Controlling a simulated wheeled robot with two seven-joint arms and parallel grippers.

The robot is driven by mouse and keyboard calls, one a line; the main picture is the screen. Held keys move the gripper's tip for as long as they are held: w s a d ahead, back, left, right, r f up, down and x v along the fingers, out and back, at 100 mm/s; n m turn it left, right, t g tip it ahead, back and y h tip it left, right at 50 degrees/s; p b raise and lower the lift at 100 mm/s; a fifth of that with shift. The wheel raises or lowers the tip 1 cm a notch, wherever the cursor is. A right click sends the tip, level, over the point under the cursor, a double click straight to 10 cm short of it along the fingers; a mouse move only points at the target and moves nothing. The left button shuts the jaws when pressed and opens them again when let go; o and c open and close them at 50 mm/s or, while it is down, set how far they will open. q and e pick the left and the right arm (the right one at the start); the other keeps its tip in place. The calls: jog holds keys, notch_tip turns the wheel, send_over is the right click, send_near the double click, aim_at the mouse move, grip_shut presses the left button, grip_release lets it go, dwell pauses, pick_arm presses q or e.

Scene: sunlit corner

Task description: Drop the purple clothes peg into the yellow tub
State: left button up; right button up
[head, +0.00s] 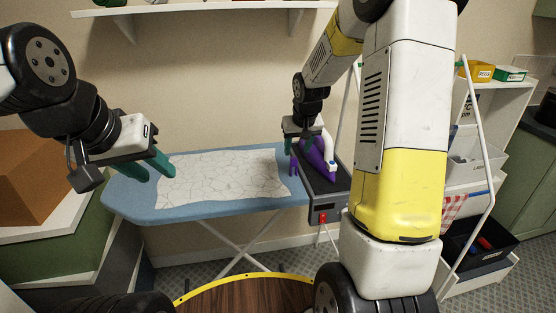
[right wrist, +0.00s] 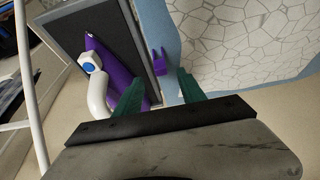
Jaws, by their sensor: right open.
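The purple clothes peg (right wrist: 160,61) lies at the blue edge of the ironing board, beside the dark iron rest. It also shows in the head view (head: 293,166), just below my right gripper (head: 298,146). In the right wrist view my right gripper (right wrist: 160,88) is open and empty, with its green fingertips spread and the peg ahead of the gap between them. A yellow tub (head: 480,71) with a label stands on the shelf unit at the right. My left gripper (head: 150,172) is open and empty above the board's left end.
A purple and white iron (head: 318,156) lies on the dark iron rest (head: 322,184), close to the peg. A white patterned cloth (head: 220,178) covers much of the ironing board (head: 140,203). A green box (head: 510,74) stands beside the tub. A white frame (head: 480,130) stands before the shelves.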

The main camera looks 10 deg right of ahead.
aim_at(294, 158)
jog(key=x, duration=0.7)
jog(key=shift+w+f, duration=0.1)
jog(key=shift+w, duration=0.2)
grip_shut()
